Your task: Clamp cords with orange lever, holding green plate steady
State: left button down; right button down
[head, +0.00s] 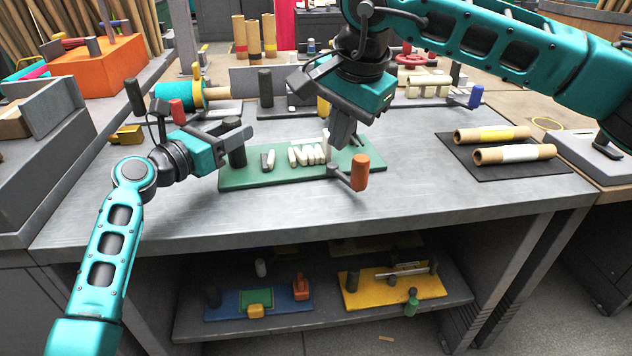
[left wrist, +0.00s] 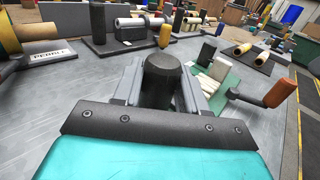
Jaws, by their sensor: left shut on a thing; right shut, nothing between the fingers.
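The green plate (head: 262,180) lies on the grey bench. Short cream cords (head: 307,155) lie across its middle. At its right end is the lever with its orange handle (head: 360,172), standing out past the plate's front edge. A dark post (head: 237,157) stands at the plate's left end. My left gripper (head: 236,140) is shut on this post, which shows between the fingers in the left wrist view (left wrist: 160,82). My right gripper (head: 342,134) is shut and empty, pointing down over the plate's right part, just behind the lever. It hides part of the plate and perhaps the lever's pivot.
A black mat (head: 478,172) with two cardboard rolls (head: 514,153) lies to the right. Behind the plate stand grey fixtures with dark posts (head: 265,87) and a teal roll (head: 180,95). The bench front is clear. A lower shelf holds a blue plate (head: 232,308) and a yellow plate (head: 375,294).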

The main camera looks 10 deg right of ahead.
pick_arm(q)
jog(key=shift+f, duration=0.25)
jog(key=c, duration=0.9)
grip_release()
jog(key=shift+d, duration=0.1)
jog(key=shift+c, duration=0.2)
jog(key=o, duration=0.9)
jog(key=shift+r, duration=0.2)
jog(key=shift+o, duration=0.2)
jog(key=shift+r, duration=0.2)
jog(key=shift+r+p, duration=1.3)
jog(key=shift+p, duration=0.85)
